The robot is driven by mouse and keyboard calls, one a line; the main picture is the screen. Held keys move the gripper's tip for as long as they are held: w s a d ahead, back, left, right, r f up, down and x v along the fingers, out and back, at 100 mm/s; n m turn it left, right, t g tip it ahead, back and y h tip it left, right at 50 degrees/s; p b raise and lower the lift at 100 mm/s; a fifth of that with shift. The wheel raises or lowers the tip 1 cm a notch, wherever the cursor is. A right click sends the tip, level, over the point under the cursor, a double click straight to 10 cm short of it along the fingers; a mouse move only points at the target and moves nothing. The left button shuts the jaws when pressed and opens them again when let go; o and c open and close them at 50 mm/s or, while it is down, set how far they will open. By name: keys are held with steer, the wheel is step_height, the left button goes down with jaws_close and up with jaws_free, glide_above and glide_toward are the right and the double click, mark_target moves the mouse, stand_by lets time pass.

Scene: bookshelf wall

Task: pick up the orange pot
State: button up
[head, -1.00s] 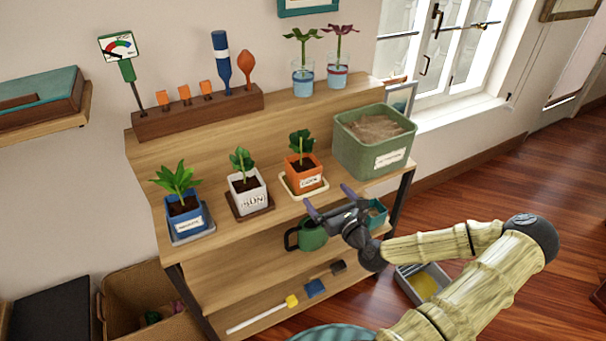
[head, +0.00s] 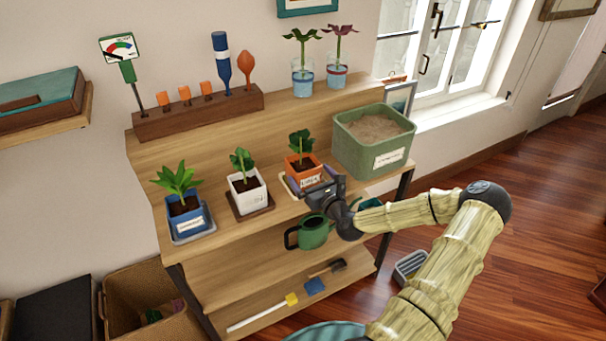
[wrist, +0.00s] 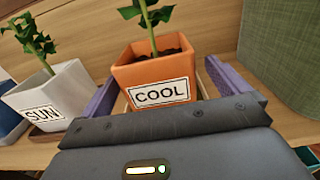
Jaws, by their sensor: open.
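The orange pot (head: 303,171) holds a green plant and stands upright on a pale saucer on the shelf, right of the white pot. In the wrist view the orange pot (wrist: 155,80) carries a label reading "COOL". My gripper (head: 306,184) is at the front of the pot. In the wrist view my gripper (wrist: 160,90) is open, with one purple finger on each side of the pot. Gaps show between the fingers and the pot walls, more clearly on the right. The saucer is mostly hidden by the gripper.
The white pot (head: 247,190) labelled "SUN" stands close on the left, with the blue pot (head: 187,222) beyond it. The green bin (head: 357,150) stands close on the right. A green mug (head: 312,233) is on the shelf below.

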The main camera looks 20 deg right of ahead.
mark_target(301, 165)
steer(key=w, duration=0.4)
steer(key=shift+w+a+r+p, duration=0.2)
steer(key=shift+w+a+p, duration=0.15)
steer(key=shift+w, duration=0.05)
steer(key=shift+r, duration=0.1)
steer(key=c, duration=1.3)
steer(key=shift+o, duration=0.2)
steer(key=shift+r, duration=0.1)
step_height(301, 165, up, 9)
steer(key=shift+s+d+f, duration=0.1)
steer(key=shift+d, duration=0.05)
steer(key=shift+r, duration=0.5)
